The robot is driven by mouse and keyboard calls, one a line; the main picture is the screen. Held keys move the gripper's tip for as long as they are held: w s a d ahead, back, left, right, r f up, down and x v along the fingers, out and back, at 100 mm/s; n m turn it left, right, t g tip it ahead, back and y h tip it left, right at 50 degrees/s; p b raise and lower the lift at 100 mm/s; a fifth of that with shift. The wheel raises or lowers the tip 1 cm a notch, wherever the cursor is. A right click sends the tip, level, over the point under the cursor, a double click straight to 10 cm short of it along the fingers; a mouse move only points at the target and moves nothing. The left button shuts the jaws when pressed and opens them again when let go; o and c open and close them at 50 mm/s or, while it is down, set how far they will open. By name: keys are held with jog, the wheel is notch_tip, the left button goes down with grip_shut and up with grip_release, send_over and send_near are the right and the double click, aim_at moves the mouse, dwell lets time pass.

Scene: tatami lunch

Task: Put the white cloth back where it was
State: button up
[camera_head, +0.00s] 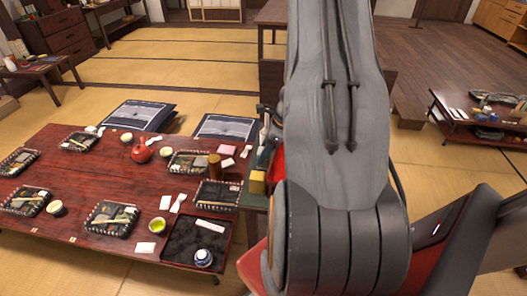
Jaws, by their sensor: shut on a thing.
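My arm fills the middle of the head view, and my gripper is not clearly visible. A small dark part (263,108) with a pale piece (264,131) below it shows at the arm's left edge. I cannot tell what they are. Several white cloth-like pieces lie on the low red table (110,170). One is a long rolled white cloth (210,227) in the black tray (181,251) at the table's front right corner. Folded white pieces (177,204) lie beside a green tea cup (158,225). I cannot tell which cloth is the task's.
Several woven trays with food (111,217) and a red teapot (141,151) stand on the table. A white-and-blue pot (203,257) is in the black tray. A yellow box (258,182) stands right of the table. Another low table (465,125) is at right.

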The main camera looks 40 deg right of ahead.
jog(key=shift+f, duration=0.2)
jog(key=o, duration=0.9)
jog(key=shift+o, duration=0.2)
jog(key=shift+r, duration=0.1)
